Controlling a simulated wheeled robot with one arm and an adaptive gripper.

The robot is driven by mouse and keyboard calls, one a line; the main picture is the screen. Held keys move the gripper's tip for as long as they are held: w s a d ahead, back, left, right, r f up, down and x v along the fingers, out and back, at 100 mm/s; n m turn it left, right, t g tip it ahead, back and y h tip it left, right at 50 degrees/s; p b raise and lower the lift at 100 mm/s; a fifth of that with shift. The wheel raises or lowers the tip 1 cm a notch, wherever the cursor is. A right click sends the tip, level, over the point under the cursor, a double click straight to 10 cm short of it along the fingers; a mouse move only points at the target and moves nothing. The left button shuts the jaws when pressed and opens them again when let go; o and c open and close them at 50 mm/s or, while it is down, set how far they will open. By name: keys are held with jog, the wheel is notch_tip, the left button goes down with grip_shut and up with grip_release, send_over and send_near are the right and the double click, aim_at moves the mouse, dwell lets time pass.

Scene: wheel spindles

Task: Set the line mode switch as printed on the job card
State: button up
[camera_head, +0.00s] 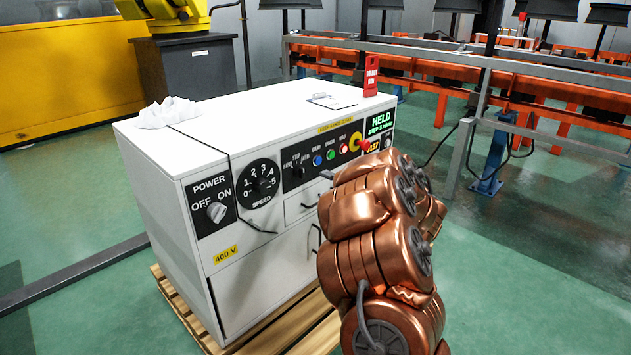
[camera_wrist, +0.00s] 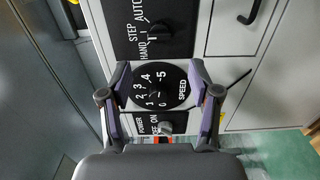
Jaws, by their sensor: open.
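The line mode switch (camera_head: 297,171) is a dark knob on a black plate marked HAND, STEP and AUTO, on the white cabinet's front. It also shows in the wrist view (camera_wrist: 158,31), near the top; I cannot tell which mark it points to. A clipboard with a paper (camera_head: 333,101), perhaps the job card, lies on the cabinet top; its print is too small to read. My gripper (camera_wrist: 158,68) is open and empty, its fingers framing the speed dial in the wrist view, with the mode switch beyond the fingertips.
The white cabinet (camera_head: 160,220) also carries a power switch (camera_head: 216,212), speed dial (camera_head: 262,178), coloured buttons and a green "HELD" display (camera_head: 379,123).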

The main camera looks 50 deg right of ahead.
jog(key=shift+s, duration=1.2)
jog(key=shift+r, duration=0.1)
